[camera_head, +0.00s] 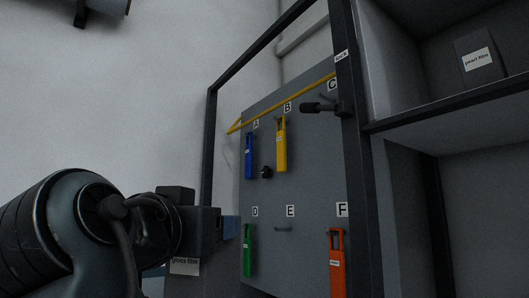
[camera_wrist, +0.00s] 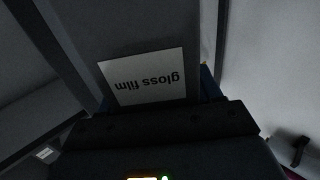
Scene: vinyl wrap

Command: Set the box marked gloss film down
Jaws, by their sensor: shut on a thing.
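The grey box marked gloss film (camera_head: 208,276) is at the bottom of the head view, below and beside my gripper (camera_head: 222,229). No surface under the box can be seen.
A grey board (camera_head: 268,200) with lettered spots holds blue (camera_head: 249,157), yellow (camera_head: 281,145), green (camera_head: 247,250) and orange (camera_head: 337,262) items. A dark-framed shelf (camera_head: 450,115) at right bears a box marked pearl film (camera_head: 478,58). A dark post (camera_head: 355,170) stands between board and shelf.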

